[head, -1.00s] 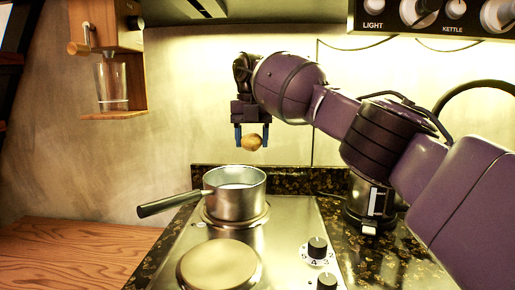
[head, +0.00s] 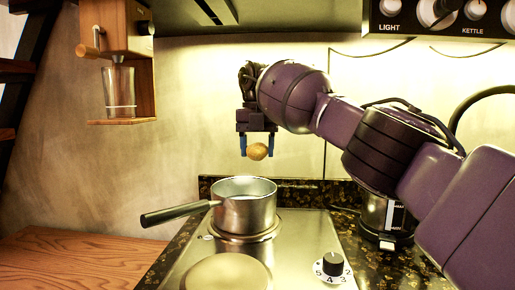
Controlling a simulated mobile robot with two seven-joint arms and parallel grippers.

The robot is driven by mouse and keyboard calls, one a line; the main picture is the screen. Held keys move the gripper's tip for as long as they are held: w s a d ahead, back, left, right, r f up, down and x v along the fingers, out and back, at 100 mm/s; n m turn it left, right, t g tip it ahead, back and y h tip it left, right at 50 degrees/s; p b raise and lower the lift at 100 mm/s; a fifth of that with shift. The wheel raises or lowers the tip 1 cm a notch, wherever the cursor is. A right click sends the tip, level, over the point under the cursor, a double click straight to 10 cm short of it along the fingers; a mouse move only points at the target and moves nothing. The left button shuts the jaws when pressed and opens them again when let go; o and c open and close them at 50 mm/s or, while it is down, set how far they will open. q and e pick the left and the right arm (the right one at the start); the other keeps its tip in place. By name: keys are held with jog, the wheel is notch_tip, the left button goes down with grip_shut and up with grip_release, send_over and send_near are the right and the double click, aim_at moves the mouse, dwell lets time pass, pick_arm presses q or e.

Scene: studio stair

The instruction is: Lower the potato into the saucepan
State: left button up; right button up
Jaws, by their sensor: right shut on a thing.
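The potato (head: 257,152) is small, brown and rounded. My left gripper is not in view.
A front hotplate (head: 228,273) is bare. A control knob (head: 333,263) stands right of it. A kettle base or appliance (head: 386,218) is partly hidden behind my right arm. A glass (head: 119,92) sits on a wall shelf at left. Wooden surface (head: 75,258) at left is clear.

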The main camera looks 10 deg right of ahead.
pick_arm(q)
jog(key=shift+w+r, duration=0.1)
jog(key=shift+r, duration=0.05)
pick_arm(e)
jog(key=shift+f, duration=0.15)
jog(key=shift+f+p, duration=0.5)
jog(key=shift+f, duration=0.5)
jog(key=shift+f+p, duration=0.65)
jog(key=shift+f, duration=2.6)
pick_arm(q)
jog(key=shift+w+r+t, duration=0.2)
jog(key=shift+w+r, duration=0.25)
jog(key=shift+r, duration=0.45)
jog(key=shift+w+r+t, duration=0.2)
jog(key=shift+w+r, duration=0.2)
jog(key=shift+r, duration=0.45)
pick_arm(e)
jog(key=shift+f, duration=0.45)
jog(key=shift+f, duration=0.15)
jog(key=o, duration=1)
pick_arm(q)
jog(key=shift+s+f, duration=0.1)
pick_arm(e)
jog(key=shift+o, duration=0.2)
